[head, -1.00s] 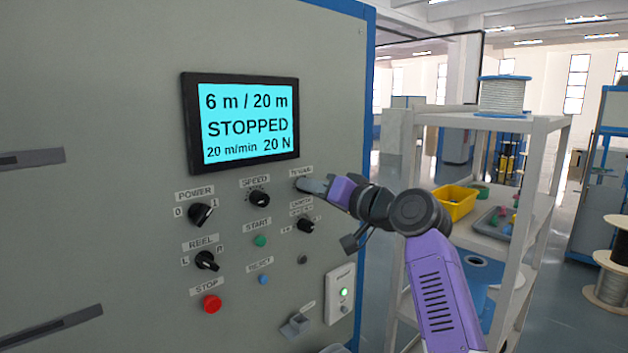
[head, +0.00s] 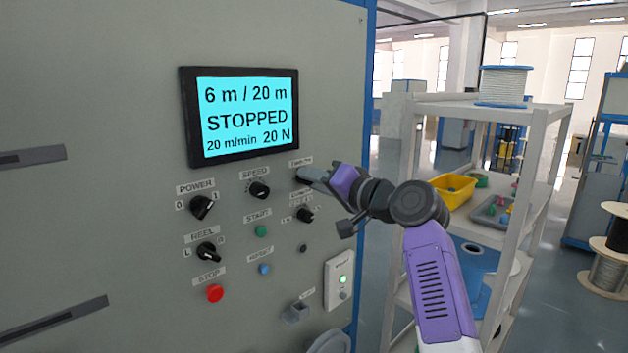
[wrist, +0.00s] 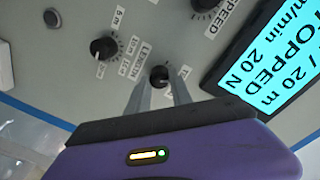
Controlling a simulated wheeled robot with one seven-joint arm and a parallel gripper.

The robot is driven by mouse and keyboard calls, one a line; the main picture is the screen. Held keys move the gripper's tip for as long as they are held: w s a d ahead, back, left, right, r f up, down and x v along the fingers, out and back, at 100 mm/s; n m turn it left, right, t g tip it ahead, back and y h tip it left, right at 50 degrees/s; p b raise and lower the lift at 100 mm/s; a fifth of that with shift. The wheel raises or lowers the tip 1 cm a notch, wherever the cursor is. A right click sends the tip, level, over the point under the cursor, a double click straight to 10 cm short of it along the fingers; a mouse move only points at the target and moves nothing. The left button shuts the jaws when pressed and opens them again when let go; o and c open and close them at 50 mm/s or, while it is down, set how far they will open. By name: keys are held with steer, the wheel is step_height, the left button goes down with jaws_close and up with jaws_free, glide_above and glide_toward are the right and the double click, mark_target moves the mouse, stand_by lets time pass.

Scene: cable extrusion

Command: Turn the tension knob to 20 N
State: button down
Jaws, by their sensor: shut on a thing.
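The tension knob (wrist: 159,75) is a small black dial on the grey panel, under a label at the upper right of the controls. My gripper (wrist: 158,87) has one finger on each side of it and is shut on it. In the head view my gripper (head: 304,177) comes from the right and mostly hides the knob. The display (head: 247,115) reads 6 m / 20 m, STOPPED, 20 m/min and 20 N. The wrist view also shows the 20 N reading. The knob's pointer is too small to read.
The speed knob (head: 259,190) is left of my gripper and the length knob (head: 305,215) just below it. Power (head: 202,207) and reel (head: 208,251) knobs, with several buttons, fill the panel below. A white shelf (head: 470,112) stands behind my arm at right.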

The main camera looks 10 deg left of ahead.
steer(key=c, duration=1.1)
jaws_free()
steer(key=shift+c, duration=0.2)
steer(key=shift+s+d, duration=0.1)
steer(key=shift+d, duration=0.05)
steer(key=b+v, duration=0.2)
steer(key=v, duration=0.5)
steer(key=shift+s+d, duration=0.15)
steer(key=shift+d, duration=0.05)
